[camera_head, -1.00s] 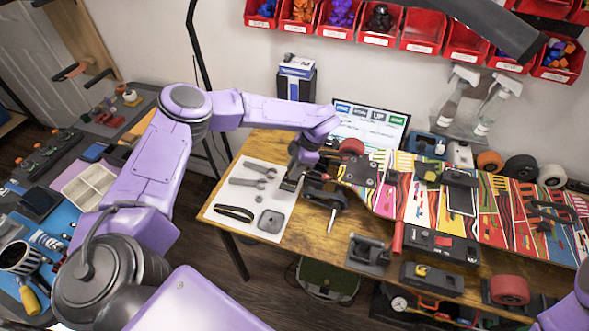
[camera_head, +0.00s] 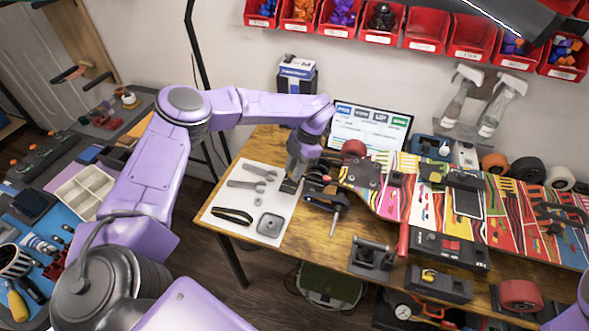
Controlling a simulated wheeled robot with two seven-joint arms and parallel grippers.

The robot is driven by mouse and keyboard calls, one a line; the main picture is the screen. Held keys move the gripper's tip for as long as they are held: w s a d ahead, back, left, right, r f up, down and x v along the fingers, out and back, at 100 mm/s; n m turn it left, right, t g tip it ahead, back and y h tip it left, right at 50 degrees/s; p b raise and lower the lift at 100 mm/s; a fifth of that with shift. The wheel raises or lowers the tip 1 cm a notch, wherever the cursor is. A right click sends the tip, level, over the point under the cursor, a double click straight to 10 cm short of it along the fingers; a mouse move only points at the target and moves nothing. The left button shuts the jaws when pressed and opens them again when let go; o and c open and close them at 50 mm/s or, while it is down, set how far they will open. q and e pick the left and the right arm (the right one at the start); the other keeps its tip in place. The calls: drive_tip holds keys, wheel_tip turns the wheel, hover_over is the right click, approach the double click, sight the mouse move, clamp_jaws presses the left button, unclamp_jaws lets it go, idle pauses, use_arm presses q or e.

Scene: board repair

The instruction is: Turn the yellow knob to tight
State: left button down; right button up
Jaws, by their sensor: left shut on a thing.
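A small yellow knob-like part (camera_head: 429,275) sits on a dark block near the table's front edge. Another yellow part (camera_head: 436,178) shows by the dark fittings on the colourful board (camera_head: 392,200); I cannot tell which is the task's knob, nor how tight either is. My left gripper (camera_head: 291,186) points down at the right edge of the white mat, left of the board and away from both yellow parts. It is shut on a dark thing, mostly hidden by the fingers. My right gripper is out of view; only part of the right arm shows at lower right.
A dark tool (camera_head: 330,200) lies beside the gripper. A screen (camera_head: 368,128) stands behind, and red bins (camera_head: 380,38) hang above. A red wheel (camera_head: 520,295) sits at front right.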

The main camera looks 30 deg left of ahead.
use_arm(q)
drive_tip(key=c, duration=0.9)
unclamp_jaws()
drive_tip(key=shift+o, duration=0.2)
drive_tip(key=b+v, duration=0.2)
drive_tip(key=v, duration=0.8)
drive_tip(key=shift+r, duration=0.3)
drive_tip(key=shift+w+d, duration=0.1)
